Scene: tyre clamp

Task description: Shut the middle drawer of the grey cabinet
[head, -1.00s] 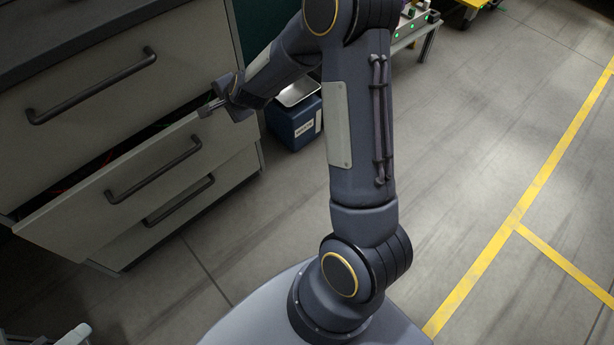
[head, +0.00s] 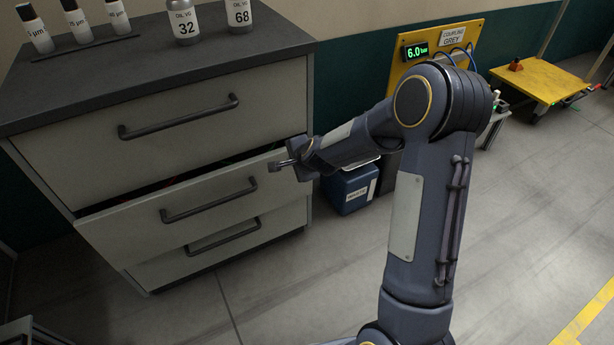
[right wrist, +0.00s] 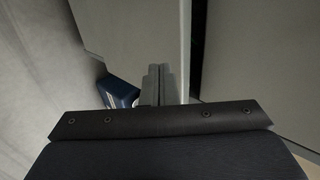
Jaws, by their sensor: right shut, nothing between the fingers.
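The grey cabinet (head: 190,78) stands at the left in the head view. Its middle drawer (head: 130,232) is pulled out, with a dark gap above its front and a dark bar handle (head: 210,202). My right gripper (head: 284,163) is shut and empty at the right end of that drawer's front. In the right wrist view its closed fingers (right wrist: 160,82) point at the pale front panel (right wrist: 135,35); I cannot tell whether they touch it.
The top drawer (head: 185,135) and bottom drawer (head: 215,255) look shut. Bottles (head: 183,22) stand on the cabinet top. A blue box (head: 350,190) sits on the floor right of the cabinet. A yellow panel (head: 400,65) and a yellow cart (head: 540,80) stand farther back.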

